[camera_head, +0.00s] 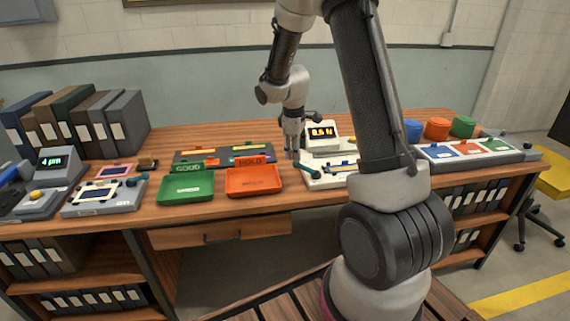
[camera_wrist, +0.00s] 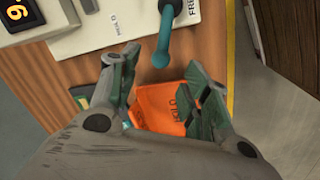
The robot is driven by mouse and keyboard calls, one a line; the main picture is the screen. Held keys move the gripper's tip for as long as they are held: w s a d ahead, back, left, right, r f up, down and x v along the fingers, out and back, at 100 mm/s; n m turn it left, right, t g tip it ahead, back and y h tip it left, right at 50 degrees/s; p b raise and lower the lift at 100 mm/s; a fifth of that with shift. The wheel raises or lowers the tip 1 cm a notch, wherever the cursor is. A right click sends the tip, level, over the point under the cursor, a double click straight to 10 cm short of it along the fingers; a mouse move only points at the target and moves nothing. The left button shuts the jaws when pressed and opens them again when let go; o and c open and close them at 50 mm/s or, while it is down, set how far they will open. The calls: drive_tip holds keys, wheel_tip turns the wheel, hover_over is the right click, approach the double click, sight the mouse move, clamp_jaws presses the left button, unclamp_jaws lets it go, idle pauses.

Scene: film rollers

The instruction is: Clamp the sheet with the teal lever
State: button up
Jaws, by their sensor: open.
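A white device (camera_head: 315,183) stands right of the orange tray. A teal lever (camera_head: 307,171) sticks out at its left front. In the wrist view the teal lever (camera_wrist: 162,42) shows a rounded end, beside a plate with partly visible lettering that reads like "FREE". My gripper (camera_head: 292,153) is above the desk, just left of and behind the device. In the wrist view my gripper (camera_wrist: 160,78) is open and empty, with the lever's end apart from the fingers. My arm hides the device's right part. I cannot clearly make out a sheet in it.
An orange HOLD tray (camera_head: 254,182) and a green GOOD tray (camera_head: 186,188) lie left of the device. A display (camera_head: 322,131) stands behind it. Another device with a teal knob (camera_head: 138,179) is at left. The three-coloured panel (camera_head: 468,151) is at right.

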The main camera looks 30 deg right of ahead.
sight(297, 164)
drive_tip(key=f, duration=0.5)
drive_tip(key=w+d+f, duration=0.1)
drive_tip(key=f, duration=0.1)
drive_tip(key=shift+f, duration=0.15)
clamp_jaws()
